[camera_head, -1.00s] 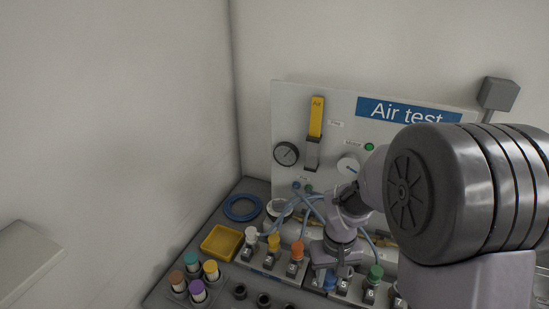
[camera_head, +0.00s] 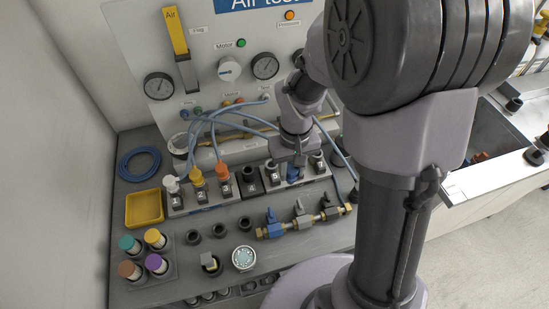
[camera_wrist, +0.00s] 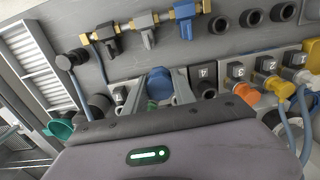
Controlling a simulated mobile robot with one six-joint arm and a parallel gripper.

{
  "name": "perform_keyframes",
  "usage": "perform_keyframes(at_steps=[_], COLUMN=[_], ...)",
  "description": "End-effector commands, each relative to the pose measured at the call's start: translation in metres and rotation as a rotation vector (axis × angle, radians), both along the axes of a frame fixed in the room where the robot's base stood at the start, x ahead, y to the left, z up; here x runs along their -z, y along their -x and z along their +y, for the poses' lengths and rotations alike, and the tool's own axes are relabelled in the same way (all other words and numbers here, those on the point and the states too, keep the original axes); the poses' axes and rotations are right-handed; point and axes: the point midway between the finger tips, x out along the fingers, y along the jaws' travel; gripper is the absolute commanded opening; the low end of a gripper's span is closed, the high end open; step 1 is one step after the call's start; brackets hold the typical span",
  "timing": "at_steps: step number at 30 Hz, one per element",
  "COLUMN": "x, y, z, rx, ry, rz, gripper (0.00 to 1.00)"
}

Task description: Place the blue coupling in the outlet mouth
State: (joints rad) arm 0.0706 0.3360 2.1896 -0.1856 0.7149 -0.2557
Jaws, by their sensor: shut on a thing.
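My gripper (camera_head: 293,164) points down over the row of numbered blocks at the back of the bench. It is shut on the blue coupling (camera_head: 293,173), which also shows between the fingers in the wrist view (camera_wrist: 160,84). The coupling is low among the blocks near number 5 (camera_head: 275,174); I cannot tell whether it is seated or held above. The block numbered 4 (camera_wrist: 204,75) has an empty black mouth. Blocks 1, 2 and 3 carry white (camera_head: 171,184), yellow (camera_head: 197,177) and orange (camera_head: 222,171) couplings. Which mouth is the outlet is not clear.
Brass valves with a blue handle (camera_head: 272,223) lie in front of the blocks, beside several black rings (camera_head: 218,231). Blue hoses (camera_head: 212,135) loop behind. A yellow tray (camera_head: 144,209) and a rack of coloured caps (camera_head: 157,264) stand left. The Air test panel (camera_head: 215,50) rises behind.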

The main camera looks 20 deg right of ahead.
Motion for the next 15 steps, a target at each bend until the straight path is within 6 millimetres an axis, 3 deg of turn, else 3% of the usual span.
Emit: perform_keyframes(at_steps=[3,7,11,15], x=[0.008,0.011,0.012,0.033], y=[-0.042,-0.080,-0.098,-0.101], z=[0.011,0.021,0.025,0.026], rx=[-0.001,-0.001,0.001,0.001], ry=[0.000,0.000,0.000,0.000], rz=[-0.001,-0.001,0.001,0.002], gripper=[0.00,0.00,0.00,0.00])
